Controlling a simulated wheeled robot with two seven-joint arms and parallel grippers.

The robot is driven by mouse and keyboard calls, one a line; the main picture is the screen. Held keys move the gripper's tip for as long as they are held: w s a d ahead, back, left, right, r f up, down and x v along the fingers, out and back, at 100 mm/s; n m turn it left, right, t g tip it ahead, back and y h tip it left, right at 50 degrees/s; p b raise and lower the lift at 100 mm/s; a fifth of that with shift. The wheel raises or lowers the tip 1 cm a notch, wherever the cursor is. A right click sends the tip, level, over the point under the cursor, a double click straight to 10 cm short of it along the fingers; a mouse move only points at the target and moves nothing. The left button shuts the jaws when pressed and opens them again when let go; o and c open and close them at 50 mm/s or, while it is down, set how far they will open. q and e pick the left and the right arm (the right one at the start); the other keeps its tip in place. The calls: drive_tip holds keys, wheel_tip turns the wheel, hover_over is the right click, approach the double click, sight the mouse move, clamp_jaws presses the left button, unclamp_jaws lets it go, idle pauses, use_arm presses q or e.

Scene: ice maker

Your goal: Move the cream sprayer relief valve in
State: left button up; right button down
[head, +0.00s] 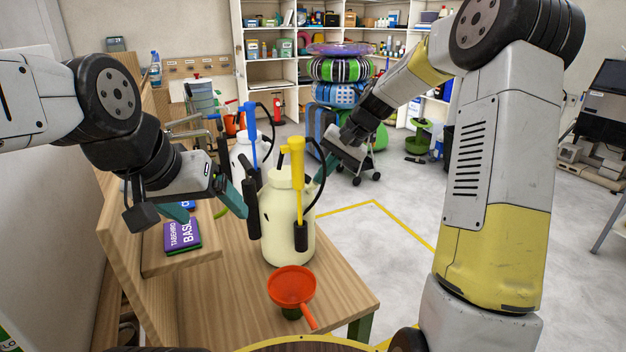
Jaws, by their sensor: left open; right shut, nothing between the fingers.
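The cream sprayer (287,225) stands upright near the front right of the wooden table. It has a yellow pump handle (297,150) on top, a black hose looping to the right and black grips at its sides. I cannot clearly make out its relief valve. My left gripper (216,217) is open, left of the sprayer, with its teal fingers apart and the right finger close to the sprayer's black grip. My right gripper (316,184) is shut and empty at the sprayer's upper right, partly behind the hose; I cannot tell whether it touches the sprayer.
A white sprayer with a blue handle (251,130) stands behind the cream one. A red funnel (292,287) sits in front of it on the table (225,310). A purple box (182,236) lies at the left. Open floor is to the right.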

drive_tip(key=shift+x, duration=0.85)
idle(0.4)
drive_tip(key=v, duration=1.1)
drive_tip(key=s+d+n+t+h, duration=0.1)
drive_tip(key=s+t+h, duration=0.1)
drive_tip(key=s, duration=1.2)
drive_tip(key=s+d+r+n+t+h, duration=0.1)
drive_tip(key=s+d+n+t, duration=0.1)
drive_tip(key=s, duration=1.2)
drive_tip(key=shift+r+h, duration=0.25)
drive_tip(key=shift+h, duration=0.15)
